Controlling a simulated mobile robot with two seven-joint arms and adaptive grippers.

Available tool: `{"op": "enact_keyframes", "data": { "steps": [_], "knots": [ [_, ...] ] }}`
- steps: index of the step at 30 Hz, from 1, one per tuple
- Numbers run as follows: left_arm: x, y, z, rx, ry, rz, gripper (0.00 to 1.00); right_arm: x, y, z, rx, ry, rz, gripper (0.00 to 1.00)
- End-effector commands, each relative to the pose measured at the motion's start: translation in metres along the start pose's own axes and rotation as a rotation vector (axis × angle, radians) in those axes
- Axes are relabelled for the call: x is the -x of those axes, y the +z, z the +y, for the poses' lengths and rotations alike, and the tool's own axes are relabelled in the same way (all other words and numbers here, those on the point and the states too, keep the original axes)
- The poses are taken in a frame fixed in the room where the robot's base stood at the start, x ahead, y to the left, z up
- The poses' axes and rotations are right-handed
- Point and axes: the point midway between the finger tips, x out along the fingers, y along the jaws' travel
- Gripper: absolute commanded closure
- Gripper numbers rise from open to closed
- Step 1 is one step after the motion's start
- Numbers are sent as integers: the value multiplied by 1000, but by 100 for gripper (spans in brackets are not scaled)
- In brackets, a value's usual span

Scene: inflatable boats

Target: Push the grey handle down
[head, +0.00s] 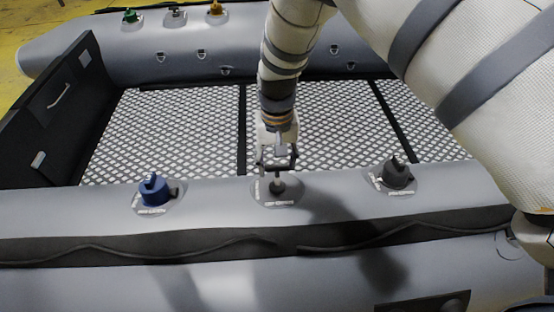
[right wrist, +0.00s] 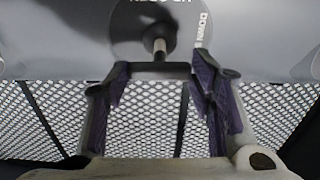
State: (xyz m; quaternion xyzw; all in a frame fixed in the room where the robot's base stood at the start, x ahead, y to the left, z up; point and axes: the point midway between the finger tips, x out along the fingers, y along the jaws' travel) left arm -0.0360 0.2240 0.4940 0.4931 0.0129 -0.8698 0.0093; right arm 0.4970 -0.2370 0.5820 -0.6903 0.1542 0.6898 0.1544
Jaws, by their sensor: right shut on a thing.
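The grey handle (head: 277,186) stands on a round base in the middle of the near grey tube of the boat. In the right wrist view its metal stem (right wrist: 160,47) rises from the disc, and a dark crossbar (right wrist: 155,68) spans the gap between the fingertips. My right gripper (head: 277,160) points down over it. It is shut on the crossbar, with one purple-padded finger at each end. The word "DOWN" is printed on the disc beside the right finger. My left gripper is not in view.
A blue handle (head: 154,189) stands left on the same tube, and a dark handle (head: 397,174) stands right. Green (head: 130,15), grey (head: 175,12) and orange (head: 216,8) handles stand on the far tube. A patterned floor (head: 170,130) lies between the tubes.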

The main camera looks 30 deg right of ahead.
Motion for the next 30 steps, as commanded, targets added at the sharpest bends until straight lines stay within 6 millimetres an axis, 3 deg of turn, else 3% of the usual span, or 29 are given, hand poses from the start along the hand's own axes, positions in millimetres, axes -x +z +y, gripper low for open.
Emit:
{"op": "enact_keyframes", "data": {
  "steps": [6, 13, 14, 16, 26, 30],
  "knots": [
    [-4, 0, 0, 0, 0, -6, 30, -28, 6, 0, 1, 2, -1, 100],
    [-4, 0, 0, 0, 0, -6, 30, -30, 7, 0, 0, 1, -2, 100],
    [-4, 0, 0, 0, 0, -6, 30, -30, 7, 0, 0, 1, -3, 48],
    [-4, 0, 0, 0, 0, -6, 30, -30, 7, 0, 0, 1, -3, 32],
    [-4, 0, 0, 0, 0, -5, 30, -26, 6, 0, 0, 0, 0, 30],
    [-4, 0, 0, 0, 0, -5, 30, -2, 5, -1, 0, -1, 3, 30]
  ]
}}
